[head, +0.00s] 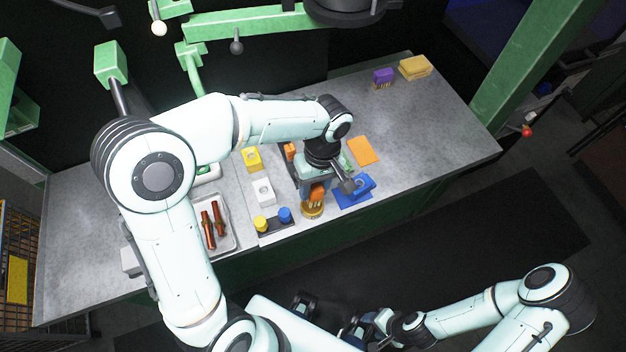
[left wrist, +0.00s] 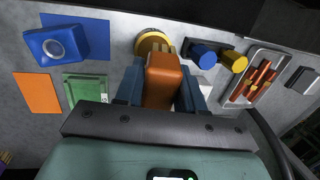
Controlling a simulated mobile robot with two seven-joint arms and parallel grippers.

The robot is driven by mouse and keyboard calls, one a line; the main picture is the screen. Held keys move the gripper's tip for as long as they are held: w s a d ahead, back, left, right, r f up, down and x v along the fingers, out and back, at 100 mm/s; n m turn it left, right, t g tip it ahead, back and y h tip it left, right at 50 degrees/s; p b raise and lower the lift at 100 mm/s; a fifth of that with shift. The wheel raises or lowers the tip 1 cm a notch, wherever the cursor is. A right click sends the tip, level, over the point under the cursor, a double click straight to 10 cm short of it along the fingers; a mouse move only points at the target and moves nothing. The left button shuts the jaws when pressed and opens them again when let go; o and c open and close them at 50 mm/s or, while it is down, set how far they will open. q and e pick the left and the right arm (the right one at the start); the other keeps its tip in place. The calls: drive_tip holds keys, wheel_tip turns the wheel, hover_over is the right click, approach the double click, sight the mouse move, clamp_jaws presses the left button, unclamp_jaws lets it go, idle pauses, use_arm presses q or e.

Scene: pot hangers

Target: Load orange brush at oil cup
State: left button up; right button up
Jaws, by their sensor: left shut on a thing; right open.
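My left gripper (head: 314,188) is shut on the orange brush (left wrist: 162,82), whose orange block sits between the two blue fingers in the left wrist view. In the head view the orange brush (head: 317,193) points down, with its bristles at the round brass-coloured oil cup (head: 312,211). The oil cup also shows just beyond the brush tip in the left wrist view (left wrist: 152,39). I cannot tell whether the bristles touch the oil or how deep they are. My right gripper (head: 352,332) is open, low in front of the table and away from these objects.
Right of the cup, a blue block (head: 362,184) rests on a blue mat. An orange mat (head: 363,150) lies behind it. Blue and yellow cylinders (head: 273,219) stand left of the cup, beside a metal tray (head: 229,240) with brown-red parts. The table's right side is mostly clear.

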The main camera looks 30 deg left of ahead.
sight(312, 186)
use_arm(q)
drive_tip(key=shift+f+b, duration=0.8)
drive_tip(key=shift+f, duration=0.5)
drive_tip(key=b, duration=0.1)
drive_tip(key=t+b, duration=0.1)
drive_tip(key=b, duration=0.1)
drive_tip(key=shift+s+f+t, duration=0.25)
drive_tip(key=shift+s+t, duration=0.05)
drive_tip(key=shift+t+b, duration=0.3)
drive_tip(key=shift+b, duration=0.55)
use_arm(e)
wheel_tip(312, 186, down, 7)
drive_tip(key=s, duration=0.2)
drive_tip(key=shift+s, duration=0.15)
use_arm(q)
drive_tip(key=shift+r, duration=0.1)
use_arm(e)
drive_tip(key=shift+r, duration=0.1)
use_arm(q)
drive_tip(key=shift+s+f+b, duration=0.1)
drive_tip(key=shift+f+b, duration=0.3)
drive_tip(key=shift+f, duration=0.25)
use_arm(e)
drive_tip(key=shift+s+f, duration=0.1)
drive_tip(key=shift+f, duration=0.35)
use_arm(q)
drive_tip(key=shift+r, duration=0.1)
